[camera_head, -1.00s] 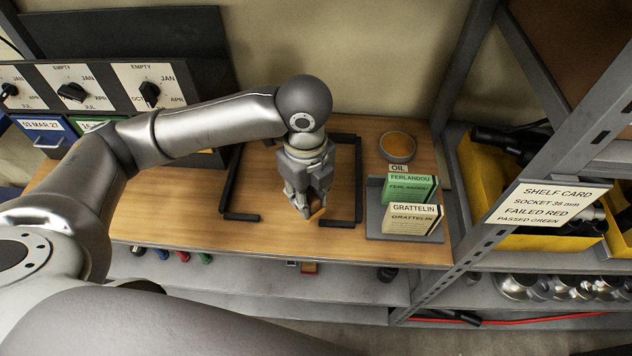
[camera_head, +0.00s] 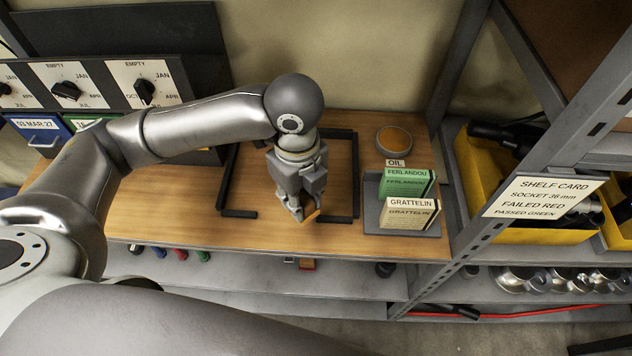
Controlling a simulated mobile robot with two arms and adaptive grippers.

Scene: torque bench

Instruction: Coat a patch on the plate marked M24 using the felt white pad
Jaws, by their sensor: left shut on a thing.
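My left gripper (camera_head: 302,213) comes in from the left and points down over the wooden bench, inside the dark corner-piece outline. It is shut on a small orange-tan piece (camera_head: 312,216), mostly hidden by the fingers. I cannot tell whether this is the felt white pad, or whether it touches the bench. A round dish (camera_head: 394,141) with orange-brown contents stands at the back right, behind a small OIL label (camera_head: 395,163). No plate marked M24 can be made out. My right gripper is not in view.
Dark corner pieces (camera_head: 238,213) mark out a rectangle on the bench (camera_head: 180,220). A grey holder (camera_head: 372,206) with green and cream cards stands right of it. Dial boxes (camera_head: 150,88) stand at the back left. A shelf upright (camera_head: 500,215) and yellow bins (camera_head: 545,236) are at the right.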

